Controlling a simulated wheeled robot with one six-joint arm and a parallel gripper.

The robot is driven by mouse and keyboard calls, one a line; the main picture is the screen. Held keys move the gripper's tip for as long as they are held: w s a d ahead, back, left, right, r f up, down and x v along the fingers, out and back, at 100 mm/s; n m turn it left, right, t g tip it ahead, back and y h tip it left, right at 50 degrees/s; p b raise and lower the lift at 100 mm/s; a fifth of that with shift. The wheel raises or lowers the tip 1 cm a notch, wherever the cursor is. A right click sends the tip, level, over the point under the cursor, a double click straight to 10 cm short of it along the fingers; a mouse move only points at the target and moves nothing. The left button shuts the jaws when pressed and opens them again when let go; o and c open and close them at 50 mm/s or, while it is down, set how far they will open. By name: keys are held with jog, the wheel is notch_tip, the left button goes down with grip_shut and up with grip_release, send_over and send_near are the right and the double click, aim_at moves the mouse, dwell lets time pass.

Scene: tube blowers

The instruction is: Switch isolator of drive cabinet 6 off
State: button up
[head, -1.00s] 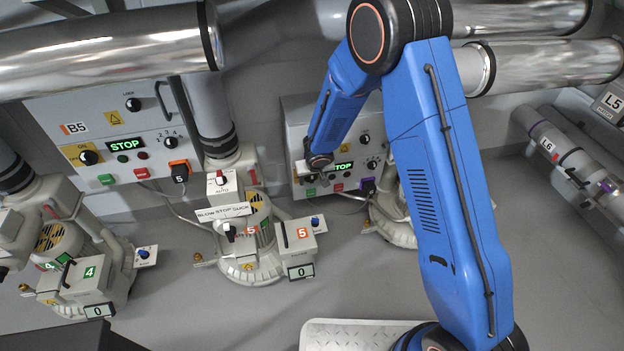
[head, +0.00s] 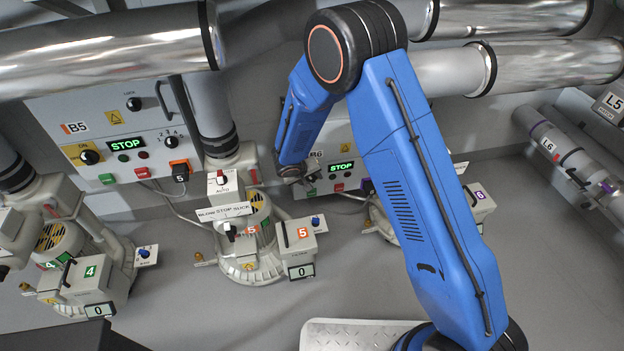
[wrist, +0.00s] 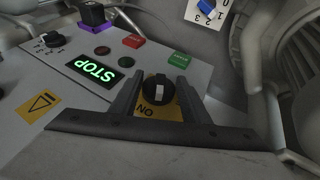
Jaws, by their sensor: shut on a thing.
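Drive cabinet 6 (head: 341,151) is the grey box on the back wall, partly hidden behind my blue arm. Its green display reads STOP. The isolator is a black round knob (wrist: 158,88) with a pale pointer line, on a yellow plate (wrist: 146,113). The word ON shows upside down on the plate in the wrist view; the rest of its lettering is hidden. My gripper (wrist: 158,94) has one finger on each side of the knob and is shut on it. In the head view my gripper (head: 297,178) is at the cabinet's left side, and the knob is hidden there.
The wrist view shows a red button (wrist: 134,41), a green button (wrist: 180,59) and another black knob (wrist: 51,40) on the same panel. Cabinet B5 (head: 75,110) is to the left.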

jog(key=h, duration=0.1)
jog(key=t+h, duration=0.1)
jog(key=h, duration=0.1)
jog(key=n+h, duration=0.1)
jog(key=shift+s+a+f+t+h, duration=0.1)
jog(key=shift+a+f+t+h, duration=0.1)
jog(key=shift+a+t+h, duration=0.15)
jog(key=shift+h, duration=0.25)
jog(key=o, duration=1)
notch_tip(320, 180, up, 10)
jog(key=shift+d, duration=0.1)
